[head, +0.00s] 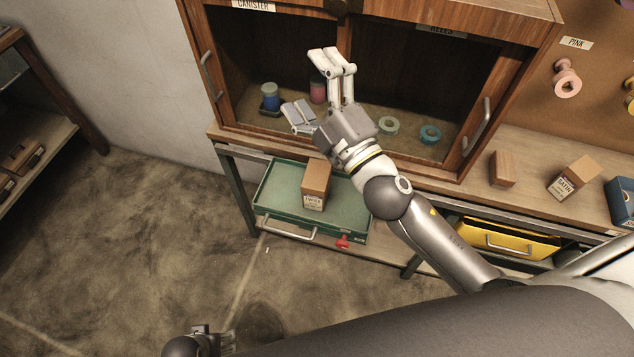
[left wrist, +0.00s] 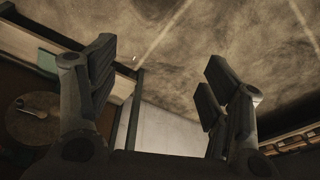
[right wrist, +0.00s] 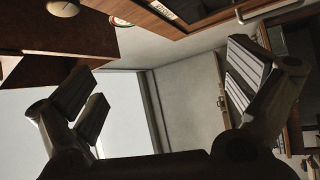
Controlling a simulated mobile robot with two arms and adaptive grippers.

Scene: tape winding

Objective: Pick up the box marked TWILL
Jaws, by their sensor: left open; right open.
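The box marked TWILL (head: 316,182) is a small brown carton with a white label on its front. It stands upright in the open green drawer (head: 272,205) below the cabinet. My right gripper (head: 308,85) is open and empty, above the box and in front of the open cabinet. Its open fingers also show in the right wrist view (right wrist: 165,90), with no box between them. My left gripper (head: 215,340) is low at the bottom edge, over the floor and far from the box. In the left wrist view (left wrist: 160,85) its fingers are apart and empty.
The cabinet (head: 218,85) holds blue and red spools and two tape rolls. A box marked SATIN (head: 573,177) and a wooden block (head: 503,169) stand on the counter at right. A yellow drawer (head: 510,240) is below. A red object (head: 342,241) is at the green drawer's front.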

